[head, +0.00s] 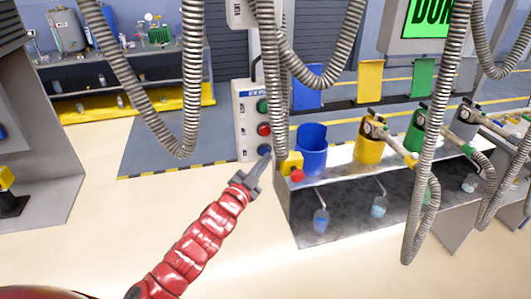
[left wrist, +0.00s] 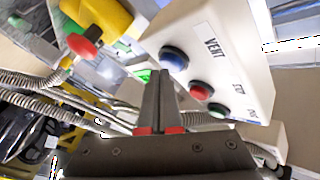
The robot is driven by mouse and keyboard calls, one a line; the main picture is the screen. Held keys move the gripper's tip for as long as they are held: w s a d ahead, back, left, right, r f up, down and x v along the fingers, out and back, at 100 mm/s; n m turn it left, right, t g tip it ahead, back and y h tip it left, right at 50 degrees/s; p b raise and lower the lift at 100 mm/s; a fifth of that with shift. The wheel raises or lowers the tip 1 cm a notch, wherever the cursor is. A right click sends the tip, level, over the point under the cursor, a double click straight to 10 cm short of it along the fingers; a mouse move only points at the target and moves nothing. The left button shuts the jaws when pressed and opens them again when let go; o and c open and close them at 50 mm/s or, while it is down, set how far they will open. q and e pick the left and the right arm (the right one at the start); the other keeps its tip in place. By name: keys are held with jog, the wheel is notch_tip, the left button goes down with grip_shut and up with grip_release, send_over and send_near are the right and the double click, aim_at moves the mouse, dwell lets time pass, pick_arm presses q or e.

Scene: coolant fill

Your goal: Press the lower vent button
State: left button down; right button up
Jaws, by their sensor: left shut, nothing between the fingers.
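A white control box (head: 246,125) stands upright in the middle of the head view, with a green button (head: 263,105) on top, a red button (head: 264,129) below it and a dark blue button (head: 264,149) lowest. In the left wrist view the word VENT stands beside the blue button (left wrist: 173,59); the red (left wrist: 201,91) and green (left wrist: 217,110) buttons follow. My left gripper (head: 264,159) is shut and empty, its tips close to the blue button. In the left wrist view the fingertips (left wrist: 159,75) appear just beside it; contact cannot be told. My right gripper is out of view.
A yellow box with a red button (head: 297,175) sits right of my left gripper on the bench edge (head: 310,183). Blue (head: 312,150) and yellow (head: 369,145) containers stand on the bench. Grey corrugated hoses (head: 282,100) hang close by. The floor at left is clear.

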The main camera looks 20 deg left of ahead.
pick_arm(q)
jog(key=shift+w+a, duration=0.2)
jog(key=shift+w, duration=0.15)
dwell(0.3)
dwell(0.4)
jog(key=shift+s+d, duration=0.55)
jog(key=shift+s, duration=0.25)
jog(key=shift+s+d+b, duration=0.2)
jog(key=shift+s+d, duration=0.5)
jog(key=shift+s, duration=0.35)
jog(key=shift+s+d+b, duration=0.15)
jog(key=shift+s+d, duration=0.5)
jog(key=shift+s, duration=0.35)
